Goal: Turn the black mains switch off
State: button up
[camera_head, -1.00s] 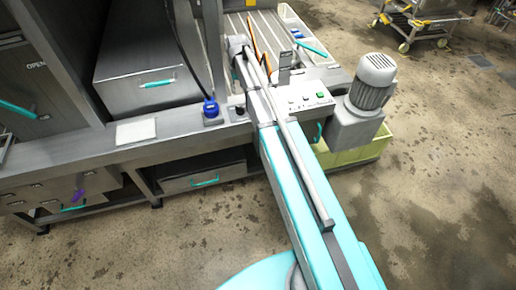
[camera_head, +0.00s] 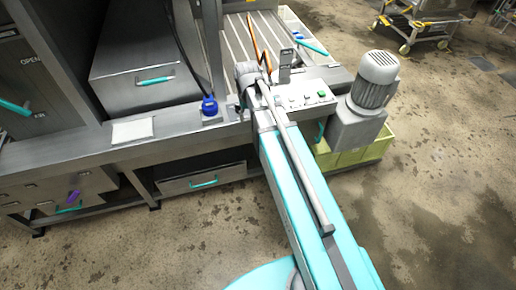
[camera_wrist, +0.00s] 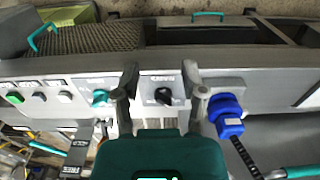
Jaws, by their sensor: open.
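The black mains switch (camera_wrist: 163,95) is a small black rotary knob on a pale plate on the grey panel, in the middle of the wrist view. My gripper (camera_wrist: 160,72) is open, with one finger on each side of the switch in the picture. I cannot tell whether the fingers touch it or how far off it is. Its exact setting is too small to read. In the head view my arm end hides the switch and the fingers.
A blue plug (camera_wrist: 226,112) with a black cable sits close beside the right finger. A teal knob (camera_wrist: 100,97) is just left of the left finger, with a green button (camera_wrist: 14,97) farther left. A grey motor (camera_head: 374,80) stands right of the panel.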

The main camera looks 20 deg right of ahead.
jog(key=s+f+b, duration=0.3)
jog(key=s, duration=0.9)
jog(key=shift+f, duration=0.2)
